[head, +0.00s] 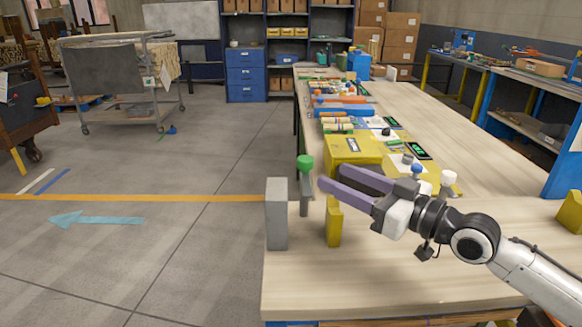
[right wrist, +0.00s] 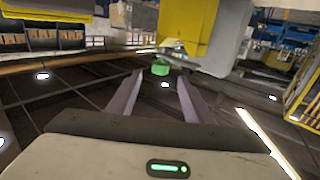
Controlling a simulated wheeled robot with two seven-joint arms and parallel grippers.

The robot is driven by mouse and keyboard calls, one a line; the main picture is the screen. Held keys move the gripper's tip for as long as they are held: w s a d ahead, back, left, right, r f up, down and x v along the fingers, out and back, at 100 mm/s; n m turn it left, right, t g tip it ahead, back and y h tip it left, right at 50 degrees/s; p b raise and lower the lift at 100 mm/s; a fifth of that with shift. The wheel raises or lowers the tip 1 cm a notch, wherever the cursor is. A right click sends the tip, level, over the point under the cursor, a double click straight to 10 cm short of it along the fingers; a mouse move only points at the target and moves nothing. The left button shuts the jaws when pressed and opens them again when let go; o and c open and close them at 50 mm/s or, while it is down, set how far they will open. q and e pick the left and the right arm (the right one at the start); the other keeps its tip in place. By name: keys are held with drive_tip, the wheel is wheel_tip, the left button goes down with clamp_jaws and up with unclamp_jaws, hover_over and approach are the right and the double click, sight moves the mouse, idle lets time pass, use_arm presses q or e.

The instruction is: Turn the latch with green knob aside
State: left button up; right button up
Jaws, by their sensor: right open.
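The latch's green knob (head: 305,162) tops an upright grey bar (head: 305,195) near the left edge of the wooden workbench (head: 400,285). A grey post (head: 276,213) stands to the left of the bar and a yellow block (head: 333,224) to the right. My right gripper (head: 331,176) is open and empty, its two lilac fingers pointing left toward the knob, just right of it. In the right wrist view, the green knob (right wrist: 160,68) appears just beyond the fingertips, in line with the gap between them. My left gripper is not in view.
A yellow box (head: 352,150) sits behind my right gripper. Small parts, dark devices and tools line the bench farther back. A white knob (head: 448,178) and a blue knob (head: 417,169) show near my right wrist. The front of the bench is clear.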

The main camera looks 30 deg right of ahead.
sight(312, 164)
drive_tip(key=shift+w+r, duration=0.15)
drive_tip(key=shift+w, duration=0.05)
drive_tip(key=shift+a+r, duration=0.1)
drive_tip(key=shift+r, duration=0.05)
drive_tip(key=shift+w+a+p, duration=0.1)
drive_tip(key=shift+w+p, duration=0.2)
drive_tip(key=shift+w, duration=0.05)
drive_tip(key=p+x, duration=0.1)
drive_tip(key=x, duration=0.6)
drive_tip(key=shift+w, duration=0.15)
drive_tip(key=shift+w+a, duration=0.25)
drive_tip(key=shift+w, duration=0.3)
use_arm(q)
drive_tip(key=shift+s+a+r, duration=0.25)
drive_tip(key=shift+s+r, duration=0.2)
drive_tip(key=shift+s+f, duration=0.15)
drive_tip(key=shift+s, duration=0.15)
use_arm(e)
clamp_jaws()
